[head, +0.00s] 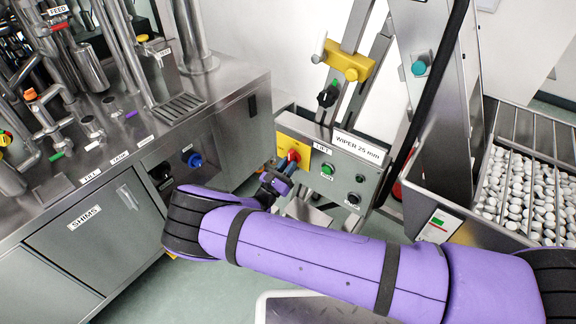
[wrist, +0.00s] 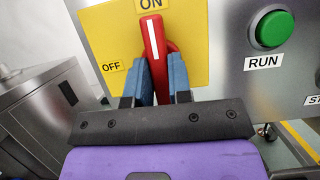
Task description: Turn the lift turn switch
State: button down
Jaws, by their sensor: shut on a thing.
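The lift turn switch is a red handle (wrist: 152,40) on a yellow plate (wrist: 108,35) marked ON at the top and OFF at the left. The handle stands nearly upright, its tip just under the ON label and leaning slightly left. My gripper (wrist: 160,72) is shut on the handle, with one blue finger on each side of its lower part. In the head view the red handle (head: 293,156) shows on the yellow plate (head: 285,143) of the grey control box, with my gripper (head: 281,176) at it. The handle's lower end is hidden between my fingers.
A green RUN button (wrist: 271,29) sits right of the plate. The control box (head: 345,177) carries further knobs. A steel cabinet (head: 85,235) stands at left, and a bin of white caps (head: 525,195) at right. Some floor is clear between cabinet and box.

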jog(key=c, duration=1)
grip_release()
jog(key=shift+c, duration=0.2)
jog(key=v, duration=1.1)
